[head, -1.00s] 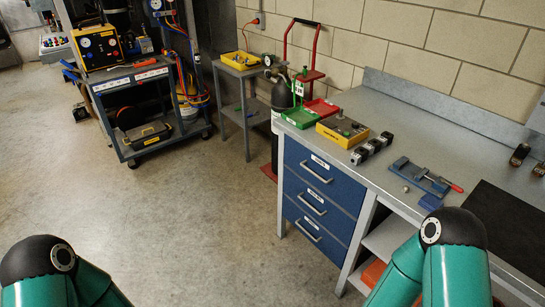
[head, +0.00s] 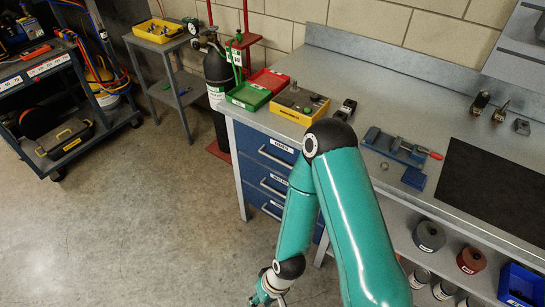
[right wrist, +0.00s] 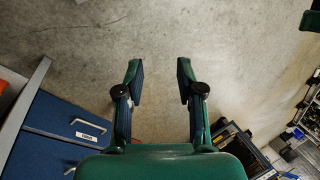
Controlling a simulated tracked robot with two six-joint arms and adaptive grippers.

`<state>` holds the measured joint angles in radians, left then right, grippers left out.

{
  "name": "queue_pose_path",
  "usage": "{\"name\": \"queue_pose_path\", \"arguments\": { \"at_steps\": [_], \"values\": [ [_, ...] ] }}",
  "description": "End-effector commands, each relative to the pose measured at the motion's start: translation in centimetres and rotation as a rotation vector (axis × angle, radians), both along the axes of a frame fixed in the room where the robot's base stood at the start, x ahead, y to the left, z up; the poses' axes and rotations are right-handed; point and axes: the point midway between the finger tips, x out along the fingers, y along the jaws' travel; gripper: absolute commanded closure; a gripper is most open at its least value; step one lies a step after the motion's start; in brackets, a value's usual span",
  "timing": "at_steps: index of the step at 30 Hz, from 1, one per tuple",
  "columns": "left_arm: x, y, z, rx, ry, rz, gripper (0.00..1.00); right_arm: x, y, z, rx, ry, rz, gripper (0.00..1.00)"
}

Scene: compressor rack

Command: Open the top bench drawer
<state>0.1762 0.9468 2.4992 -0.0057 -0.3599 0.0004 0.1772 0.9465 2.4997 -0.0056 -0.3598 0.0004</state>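The blue top bench drawer (head: 262,142) is at the left end of the workbench in the head view and looks shut. Its pale bar handle (head: 275,157) is partly visible beside my right arm. Two more blue drawers sit below it. A blue drawer front with a label and handle (right wrist: 88,125) shows at the left of the right wrist view; I cannot tell which drawer it is. My right gripper (right wrist: 160,82) is open and empty, pointing over bare floor, apart from the drawers. In the head view it is low, in front of the drawer unit, partly cut off.
The bench top (head: 370,105) carries a green tray (head: 248,96), a red tray (head: 268,80), a yellow-and-grey box (head: 300,103) and a blue vise (head: 393,146). A gas cylinder (head: 218,80) stands left of the bench. The floor (head: 160,220) before the drawers is clear.

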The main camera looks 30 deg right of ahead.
Motion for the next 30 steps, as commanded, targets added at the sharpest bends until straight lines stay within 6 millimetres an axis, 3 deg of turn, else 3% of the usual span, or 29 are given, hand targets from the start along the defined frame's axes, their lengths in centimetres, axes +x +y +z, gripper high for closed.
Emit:
{"name": "queue_pose_path", "arguments": {
  "at_steps": [5, 8, 11, 17, 21, 24, 30],
  "values": [
    [0.0, 0.0, -0.4, 0.000, 0.000, 0.000, 0.60, 0.3, -0.1, -0.2, -0.003, -0.008, -0.013, 0.63],
    [0.0, 0.0, -1.6, 0.000, -0.001, 0.001, 0.60, 1.8, -0.6, -0.9, -0.010, -0.039, -0.072, 0.63],
    [0.0, 0.0, -4.0, 0.000, -0.001, 0.000, 0.60, 4.5, -0.9, -1.9, -0.019, -0.101, -0.198, 0.63],
    [0.0, 0.0, -11.4, 0.000, 0.000, 0.001, 0.60, 13.2, -5.7, -2.8, 0.014, -0.335, -0.638, 0.63],
    [0.0, 0.0, -17.1, 0.000, 0.000, 0.001, 0.60, 18.6, -10.5, -0.9, 0.129, -0.545, -1.001, 0.63],
    [0.0, 0.0, -20.7, 0.000, 0.000, 0.001, 0.60, 21.0, -13.9, 1.4, 0.255, -0.693, -1.229, 0.63],
    [0.0, 0.0, -25.7, 0.000, -0.001, 0.000, 0.60, 22.2, -19.2, 6.3, 0.530, -0.921, -1.537, 0.63]
  ]
}}
